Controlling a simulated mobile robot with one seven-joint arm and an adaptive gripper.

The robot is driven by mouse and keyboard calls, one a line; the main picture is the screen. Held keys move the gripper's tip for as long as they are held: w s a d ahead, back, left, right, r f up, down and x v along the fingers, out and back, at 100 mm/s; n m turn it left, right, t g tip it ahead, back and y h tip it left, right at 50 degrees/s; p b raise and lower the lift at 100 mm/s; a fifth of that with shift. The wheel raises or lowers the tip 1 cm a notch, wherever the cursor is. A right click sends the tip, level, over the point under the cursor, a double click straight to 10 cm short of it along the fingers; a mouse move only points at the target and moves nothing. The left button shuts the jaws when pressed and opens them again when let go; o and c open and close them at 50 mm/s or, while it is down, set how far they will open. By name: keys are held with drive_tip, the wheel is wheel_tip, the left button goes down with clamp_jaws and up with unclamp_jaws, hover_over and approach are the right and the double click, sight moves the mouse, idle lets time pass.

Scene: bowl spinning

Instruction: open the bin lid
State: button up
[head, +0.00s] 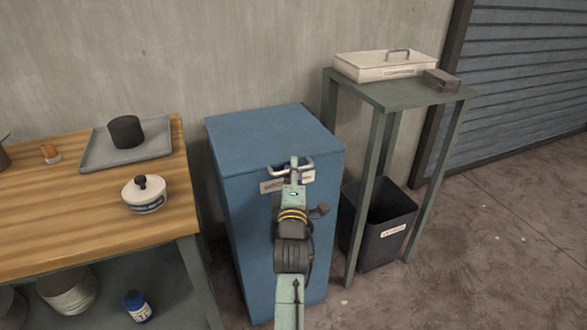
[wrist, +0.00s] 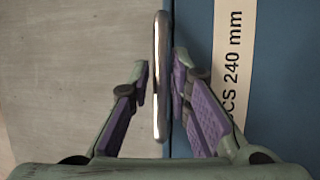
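The blue bin (head: 240,200) stands in the middle of the head view, its flat lid (head: 270,135) lying level on top. A silver bar handle (head: 305,164) is on its upper front above a pale label (head: 272,186), partly covered by my arm. My gripper (head: 295,165) is at this handle. In the wrist view, the handle (wrist: 160,90) runs upright between the fingertips of my gripper (wrist: 160,82). A narrow gap shows at the left finger; the right finger is very close to the bar, and contact cannot be told.
A wooden workbench (head: 60,240) with a tray (head: 95,160) and a lidded pot (head: 145,198) is at left. At right, a green stand (head: 400,95) bears a pale lidded box (head: 370,68) and a dark block (head: 441,80). A black open bin (head: 380,245) stands below it.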

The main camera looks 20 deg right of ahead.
drive_tip(key=shift+c, duration=0.3)
clamp_jaws()
idle(0.5)
